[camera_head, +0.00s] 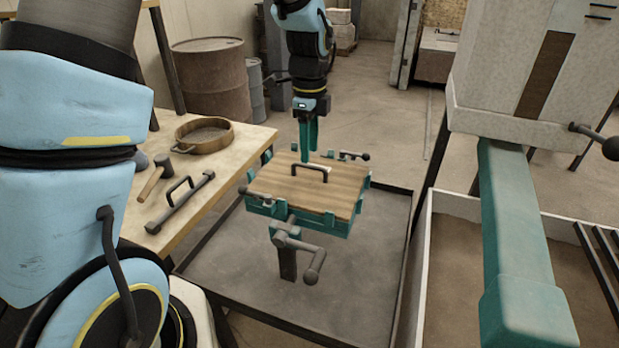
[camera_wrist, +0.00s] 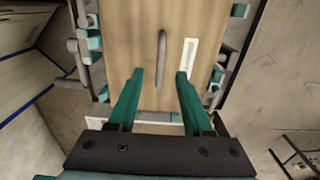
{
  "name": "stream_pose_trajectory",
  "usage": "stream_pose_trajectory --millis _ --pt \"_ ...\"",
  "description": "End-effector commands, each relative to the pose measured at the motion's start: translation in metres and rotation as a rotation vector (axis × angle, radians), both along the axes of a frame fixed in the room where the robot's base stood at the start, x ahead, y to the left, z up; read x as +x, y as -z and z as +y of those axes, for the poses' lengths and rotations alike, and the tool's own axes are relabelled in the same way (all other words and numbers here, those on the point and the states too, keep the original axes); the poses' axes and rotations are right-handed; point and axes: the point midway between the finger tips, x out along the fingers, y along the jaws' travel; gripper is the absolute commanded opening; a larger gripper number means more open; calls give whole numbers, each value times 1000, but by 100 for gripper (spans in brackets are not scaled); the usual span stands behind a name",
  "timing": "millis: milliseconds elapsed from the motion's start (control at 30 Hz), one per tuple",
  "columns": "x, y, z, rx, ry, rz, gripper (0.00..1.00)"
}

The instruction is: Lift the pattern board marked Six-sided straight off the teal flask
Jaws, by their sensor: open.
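The wooden pattern board (camera_head: 300,190) lies flat in the teal flask (camera_head: 341,229), with a dark bar handle (camera_head: 309,167) on its top. A white label sits beside the handle; its writing is too small to read. In the wrist view the board (camera_wrist: 125,45) lies below my gripper, and its handle (camera_wrist: 161,62) runs between the fingers' line, ahead of the tips. My gripper (camera_wrist: 160,76) is open and empty, with teal fingers. In the head view my gripper (camera_head: 308,150) hangs over the far part of the board, behind the handle. The gap between fingertips and board is unclear.
The flask stands on a crank-handled stand (camera_head: 287,260) over a dark tray (camera_head: 235,255). A wooden bench (camera_head: 120,215) at left holds a round sieve (camera_head: 205,135), a mallet (camera_head: 155,177) and a handled bar (camera_head: 180,202). A teal beam (camera_head: 515,240) stands at right.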

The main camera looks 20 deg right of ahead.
Motion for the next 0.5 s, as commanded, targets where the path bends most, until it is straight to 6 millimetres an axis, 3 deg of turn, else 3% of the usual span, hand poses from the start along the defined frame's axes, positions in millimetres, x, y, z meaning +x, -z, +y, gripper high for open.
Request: stream_pose_trajectory --millis 167,500 --pt "0 10 0 1 -1 1 50" --pt "0 52 0 2 -1 2 50"
